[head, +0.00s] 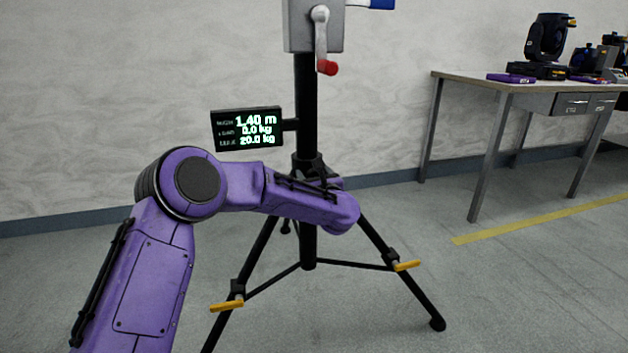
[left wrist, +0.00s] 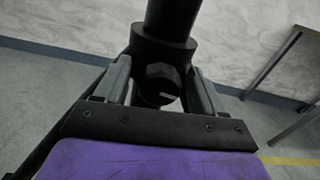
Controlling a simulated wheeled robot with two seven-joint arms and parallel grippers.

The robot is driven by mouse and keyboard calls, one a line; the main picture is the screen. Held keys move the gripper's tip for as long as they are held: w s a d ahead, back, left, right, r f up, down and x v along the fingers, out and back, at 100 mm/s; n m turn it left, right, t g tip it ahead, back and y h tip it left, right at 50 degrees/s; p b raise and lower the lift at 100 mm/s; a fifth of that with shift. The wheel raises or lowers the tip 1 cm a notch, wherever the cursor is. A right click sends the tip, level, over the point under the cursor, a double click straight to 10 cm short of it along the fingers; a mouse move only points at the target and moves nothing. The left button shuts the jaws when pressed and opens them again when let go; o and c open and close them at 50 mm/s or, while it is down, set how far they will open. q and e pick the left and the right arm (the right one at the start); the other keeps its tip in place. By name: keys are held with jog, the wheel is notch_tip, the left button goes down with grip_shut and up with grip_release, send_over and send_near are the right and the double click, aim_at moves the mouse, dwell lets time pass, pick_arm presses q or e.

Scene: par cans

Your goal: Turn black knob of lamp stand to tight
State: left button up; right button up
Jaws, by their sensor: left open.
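The lamp stand (head: 307,95) is a black upright pole on spread tripod legs, with a black collar above the legs. The black knob (left wrist: 157,92) shows in the left wrist view, on the front of the collar (left wrist: 162,47), with a short pale mark on its face. My left gripper (left wrist: 158,70) is open, with one grey finger on each side of the knob and a gap visible at both sides. In the head view my purple left arm (head: 310,205) reaches across the stand, hiding the knob and the fingers. My right gripper is not in view.
A display (head: 247,129) on the pole reads 1.40 m and 20.0 kg. A crank with a red handle (head: 327,68) hangs from the grey box above. Yellow levers (head: 227,306) sit on the legs. A workbench (head: 480,83) with lamps stands at right; the floor between is clear.

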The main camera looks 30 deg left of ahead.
pick_arm(q)
jog(key=shift+w+a, duration=0.15)
jog(key=c, duration=1)
